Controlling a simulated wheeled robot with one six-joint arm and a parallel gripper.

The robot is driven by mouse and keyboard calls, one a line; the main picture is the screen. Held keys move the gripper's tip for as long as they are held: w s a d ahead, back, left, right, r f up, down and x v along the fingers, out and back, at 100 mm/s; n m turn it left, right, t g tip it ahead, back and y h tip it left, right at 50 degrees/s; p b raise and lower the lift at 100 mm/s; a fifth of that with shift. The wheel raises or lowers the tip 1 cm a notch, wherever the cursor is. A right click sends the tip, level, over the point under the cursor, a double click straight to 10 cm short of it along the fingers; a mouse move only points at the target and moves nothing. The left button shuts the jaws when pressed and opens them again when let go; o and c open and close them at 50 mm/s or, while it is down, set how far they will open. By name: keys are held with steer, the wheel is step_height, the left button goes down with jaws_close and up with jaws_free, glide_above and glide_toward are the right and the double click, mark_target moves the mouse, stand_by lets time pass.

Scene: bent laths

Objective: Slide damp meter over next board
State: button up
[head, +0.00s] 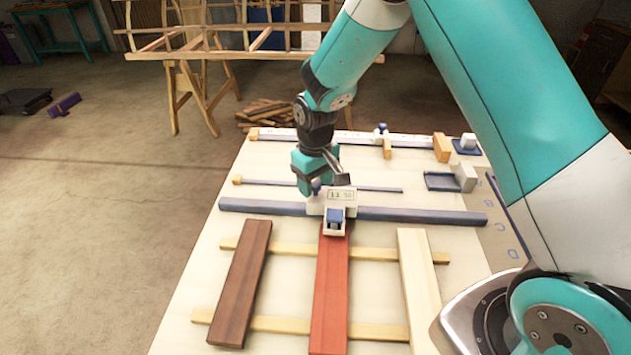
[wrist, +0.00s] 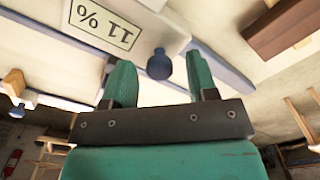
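The damp meter (head: 345,196) is a white body with a small display, riding on a long blue-grey rail (head: 425,216). Its front part with a blue block (head: 334,216) lies at the far end of the middle, red-brown board (head: 331,290). In the wrist view the display (wrist: 104,24) reads 11 %, upside down. A blue knob (wrist: 160,64) sticks out from the meter. My gripper (head: 316,188) is at the knob, left of the display. In the wrist view its teal fingers (wrist: 160,76) stand apart on either side of the knob, with gaps visible.
A dark brown board (head: 240,285) lies left and a pale board (head: 418,285) right, all across two light battens (head: 285,325). Behind the rail are a thin blue rod (head: 375,189) and a white rail with wooden blocks (head: 350,139). The blue-grey rail is clear on both sides.

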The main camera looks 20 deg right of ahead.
step_height(320, 180, up, 18)
steer(key=b, duration=0.2)
steer(key=shift+f, duration=0.25)
stand_by(0.5)
steer(key=s+a+r+n+y, duration=0.1)
steer(key=s+a+y, duration=0.1)
steer(key=s, duration=1.1)
steer(key=s+a+r+n+y, duration=0.1)
steer(key=s+a, duration=0.3)
steer(key=s, duration=1)
steer(key=shift+s+a+r+n+y, duration=0.15)
steer(key=shift+s+a+n+y, duration=0.15)
steer(key=shift+n+y, duration=0.35)
